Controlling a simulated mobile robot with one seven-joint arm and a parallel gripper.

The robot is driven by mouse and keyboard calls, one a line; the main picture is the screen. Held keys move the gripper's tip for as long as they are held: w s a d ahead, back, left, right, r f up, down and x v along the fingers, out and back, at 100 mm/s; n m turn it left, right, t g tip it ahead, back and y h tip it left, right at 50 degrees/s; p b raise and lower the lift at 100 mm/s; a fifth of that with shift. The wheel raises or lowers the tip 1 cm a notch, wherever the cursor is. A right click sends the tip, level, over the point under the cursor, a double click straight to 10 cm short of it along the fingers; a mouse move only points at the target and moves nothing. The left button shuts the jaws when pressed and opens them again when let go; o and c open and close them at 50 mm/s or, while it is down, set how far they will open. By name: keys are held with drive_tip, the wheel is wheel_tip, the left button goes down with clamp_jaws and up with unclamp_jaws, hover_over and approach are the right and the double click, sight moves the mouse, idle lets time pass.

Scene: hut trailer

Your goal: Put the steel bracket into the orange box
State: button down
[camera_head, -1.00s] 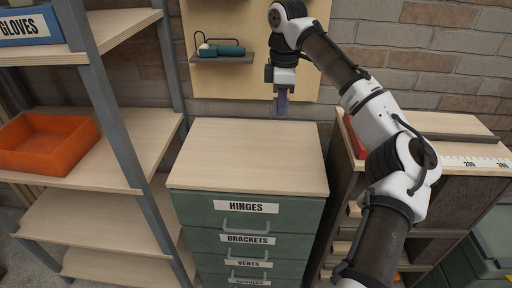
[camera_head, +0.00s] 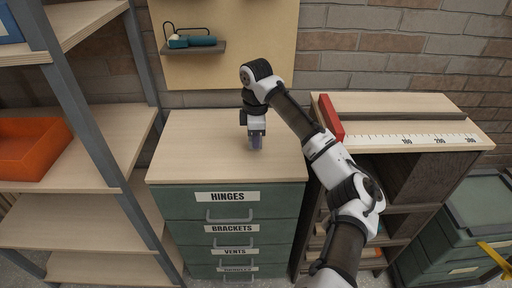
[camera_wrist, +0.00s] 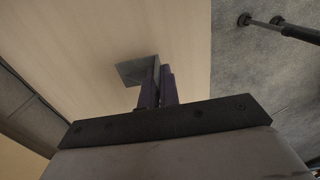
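The orange box (camera_head: 52,152) is an open tray on a shelf of the rack at the left, cut by the picture edge. My gripper (camera_head: 256,143) points down above the wooden top of the drawer cabinet. In the wrist view its dark fingers (camera_wrist: 158,88) are close together, with a small grey, angled metal piece, the steel bracket (camera_wrist: 135,72), between their tips. Its flat plate sticks out to the left; the part between the fingers is mostly hidden. In the head view the bracket cannot be made out clearly from the fingers.
The green drawer cabinet (camera_head: 232,215) has a clear wooden top (camera_head: 195,140). A grey rack post (camera_head: 85,115) stands between it and the orange box. A pegboard shelf (camera_head: 195,47) holds a teal tool. At right, a bench (camera_head: 430,108) carries a red block (camera_head: 330,117) and ruler.

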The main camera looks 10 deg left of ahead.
drive_tip(key=shift+f+p, duration=0.35)
drive_tip(key=shift+f, duration=1.6)
drive_tip(key=shift+f, duration=0.1)
drive_tip(key=c, duration=1.6)
unclamp_jaws()
drive_tip(key=shift+c, duration=0.2)
